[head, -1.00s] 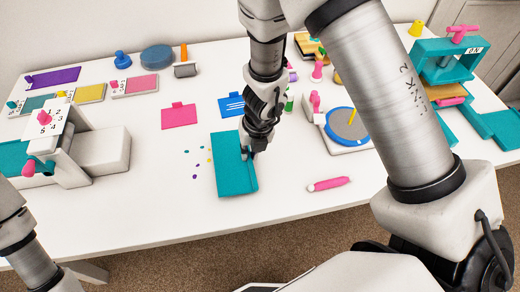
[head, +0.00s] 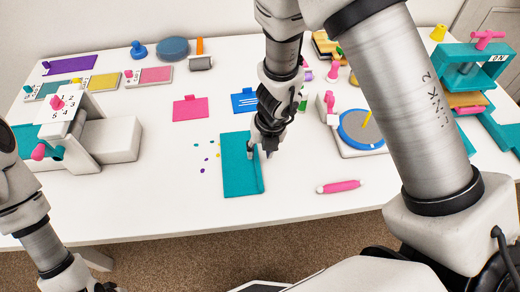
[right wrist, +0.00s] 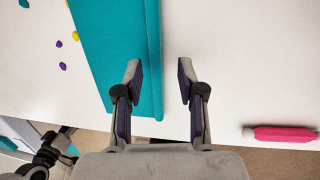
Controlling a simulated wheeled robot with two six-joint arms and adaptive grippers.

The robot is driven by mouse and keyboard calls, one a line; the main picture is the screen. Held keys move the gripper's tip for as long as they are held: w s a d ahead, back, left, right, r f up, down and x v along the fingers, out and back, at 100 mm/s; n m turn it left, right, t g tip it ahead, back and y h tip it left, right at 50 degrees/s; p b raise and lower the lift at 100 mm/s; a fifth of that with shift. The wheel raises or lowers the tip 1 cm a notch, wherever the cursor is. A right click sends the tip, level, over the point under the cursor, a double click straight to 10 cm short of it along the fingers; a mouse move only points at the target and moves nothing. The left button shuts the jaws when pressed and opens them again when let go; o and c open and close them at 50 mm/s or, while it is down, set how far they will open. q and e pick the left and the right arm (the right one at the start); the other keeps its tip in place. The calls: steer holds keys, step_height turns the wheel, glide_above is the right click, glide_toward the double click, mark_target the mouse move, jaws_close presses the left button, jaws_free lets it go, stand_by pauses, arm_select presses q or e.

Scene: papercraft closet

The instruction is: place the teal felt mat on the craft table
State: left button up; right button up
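The teal felt mat (head: 239,166) lies on the white craft table (head: 150,208), near the middle of its front part. Its right edge has a raised lip. It also shows in the right wrist view (right wrist: 112,45). My right gripper (head: 263,154) is over the mat's right edge. In the right wrist view its two fingers (right wrist: 158,82) are apart, with the mat's edge strip beyond and between them, and nothing is clamped. My left arm comes in at the lower left, and only a dark part of its gripper (head: 105,287) shows at the bottom edge.
A pink marker (head: 339,187) lies right of the mat. Small coloured dots (head: 203,170) lie left of it. A blue round turntable (head: 362,130) and a teal press (head: 468,75) stand on the right. A white and teal machine (head: 108,138) stands on the left. The front left of the table is clear.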

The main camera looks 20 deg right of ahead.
step_height(320, 180, up, 11)
steer(key=s+d+p, duration=0.1)
steer(key=p, duration=0.5)
steer(key=shift+s+d+f, duration=0.15)
steer(key=shift+s+f, duration=0.05)
steer(key=shift+s, duration=0.1)
